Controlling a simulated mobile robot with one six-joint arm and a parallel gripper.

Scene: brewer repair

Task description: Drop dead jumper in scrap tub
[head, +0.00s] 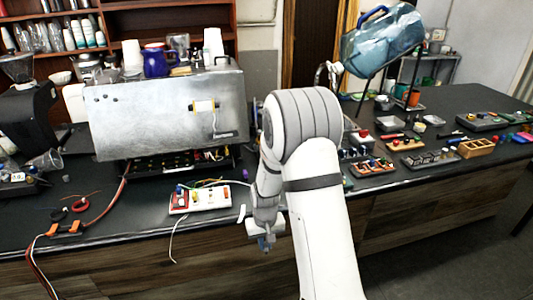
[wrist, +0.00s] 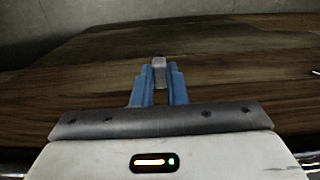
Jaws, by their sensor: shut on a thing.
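My gripper (head: 267,246) hangs at the front edge of the counter, against its wooden front in the head view. In the wrist view its blue fingers (wrist: 160,85) are shut on a small grey piece (wrist: 159,63), which I take to be the dead jumper. The piece sticks out a little past the fingertips. In the head view the piece is too small to make out. I cannot tell which container is the scrap tub; small trays such as a grey one (head: 390,123) stand on the right part of the counter.
A white strip with colored parts (head: 199,198) and loose wires lies left of my gripper. Behind it stands a metal brewer housing (head: 165,115). Orange clips (head: 66,229) lie at the left. Component trays (head: 405,144) and a large water bottle (head: 382,40) are at the right.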

